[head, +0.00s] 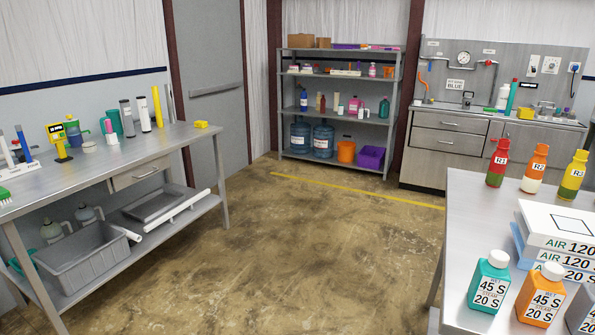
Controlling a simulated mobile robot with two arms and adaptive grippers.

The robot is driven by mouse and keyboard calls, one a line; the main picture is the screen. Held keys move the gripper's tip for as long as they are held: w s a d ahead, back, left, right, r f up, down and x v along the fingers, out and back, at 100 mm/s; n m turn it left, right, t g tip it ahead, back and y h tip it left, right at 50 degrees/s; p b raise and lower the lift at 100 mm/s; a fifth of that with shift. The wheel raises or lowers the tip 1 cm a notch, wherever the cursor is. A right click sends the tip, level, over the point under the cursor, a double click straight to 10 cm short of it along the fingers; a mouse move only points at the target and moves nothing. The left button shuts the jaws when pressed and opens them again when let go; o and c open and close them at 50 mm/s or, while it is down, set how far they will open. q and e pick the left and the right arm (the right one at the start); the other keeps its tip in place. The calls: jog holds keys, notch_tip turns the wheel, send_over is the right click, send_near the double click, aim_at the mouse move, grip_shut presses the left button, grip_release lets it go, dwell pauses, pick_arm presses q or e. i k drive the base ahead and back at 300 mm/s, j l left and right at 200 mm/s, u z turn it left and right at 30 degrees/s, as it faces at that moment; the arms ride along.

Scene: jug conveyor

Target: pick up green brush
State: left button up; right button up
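A small green item (5,194), which looks like the green brush, lies on the metal workbench (120,156) at the far left of the head view. The picture's left edge cuts it off, so only part of it shows. Upright white and blue tools (24,145) stand just behind it. Neither of my grippers is in view.
Bottles, tubes and a yellow block (201,124) stand along the workbench, with a grey bin (82,262) on its lower shelf. A table with bottles and boxes (555,228) is at the right. A shelf rack (341,135) stands at the back. The middle floor is clear.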

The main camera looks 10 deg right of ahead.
aim_at(486, 110)
jog(key=i+j, duration=0.15)
jog(key=i, duration=0.45)
jog(key=i+j+u, duration=0.1)
jog(key=i, duration=0.5)
jog(key=i+l+z, duration=0.2)
jog(key=i+z, duration=0.2)
jog(key=i, duration=0.2)
jog(key=i+z, duration=0.35)
jog(key=i, duration=0.3)
jog(key=i+j+z, duration=0.2)
jog(key=i+z, duration=0.2)
jog(key=i, duration=0.2)
jog(key=i+z, duration=0.1)
jog(key=i, duration=1.15)
jog(key=i+j+z, duration=0.1)
jog(key=i, duration=1.1)
jog(key=i+l+z, duration=0.1)
jog(key=i+z, duration=0.35)
jog(key=i, duration=0.35)
jog(key=i+j+z, duration=0.2)
jog(key=i+z, duration=0.2)
jog(key=i, duration=0.4)
